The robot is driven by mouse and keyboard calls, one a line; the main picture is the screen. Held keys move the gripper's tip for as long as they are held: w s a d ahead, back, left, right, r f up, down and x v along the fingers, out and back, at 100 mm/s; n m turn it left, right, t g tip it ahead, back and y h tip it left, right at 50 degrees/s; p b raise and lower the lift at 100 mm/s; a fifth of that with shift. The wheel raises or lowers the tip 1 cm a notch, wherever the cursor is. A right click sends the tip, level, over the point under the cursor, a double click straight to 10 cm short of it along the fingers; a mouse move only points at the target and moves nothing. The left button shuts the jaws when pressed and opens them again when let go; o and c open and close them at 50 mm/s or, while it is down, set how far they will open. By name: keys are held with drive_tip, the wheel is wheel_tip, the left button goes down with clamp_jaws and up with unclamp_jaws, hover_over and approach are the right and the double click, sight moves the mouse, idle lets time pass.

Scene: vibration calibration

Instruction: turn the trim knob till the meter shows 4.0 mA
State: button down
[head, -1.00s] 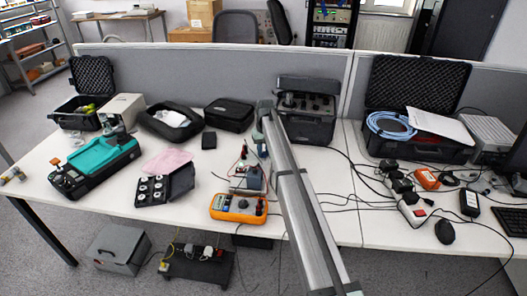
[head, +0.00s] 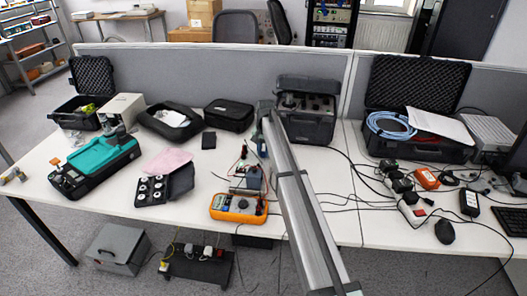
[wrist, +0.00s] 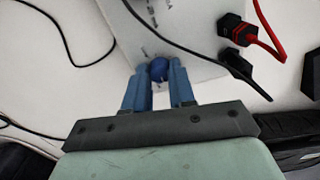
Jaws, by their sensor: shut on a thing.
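In the wrist view the blue trim knob (wrist: 159,71) sits on a pale panel (wrist: 190,42) with small dark marks. My gripper (wrist: 160,78) has its two blue fingers on either side of the knob, shut on it. The fingers hide part of the knob's sides, and I see no clear pointer on it. In the head view an orange meter (head: 238,208) lies near the table's front edge. Its reading is too small to make out. My arm hides part of the area right of the meter.
A red plug (wrist: 250,31) and black plugs with leads stand right of the knob on the panel. A pink cloth (head: 167,160) and a black case with round pieces (head: 163,188) lie left of the meter. Loose black cables cross the table on the right.

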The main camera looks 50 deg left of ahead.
drive_tip(key=shift+d, duration=0.1)
drive_tip(key=c, duration=0.9)
unclamp_jaws()
drive_tip(key=shift+c, duration=0.2)
drive_tip(key=shift+r, duration=0.1)
wheel_tip(320, 180, up, 14)
drive_tip(key=shift+w+d+f, duration=0.15)
drive_tip(key=shift+f, duration=0.1)
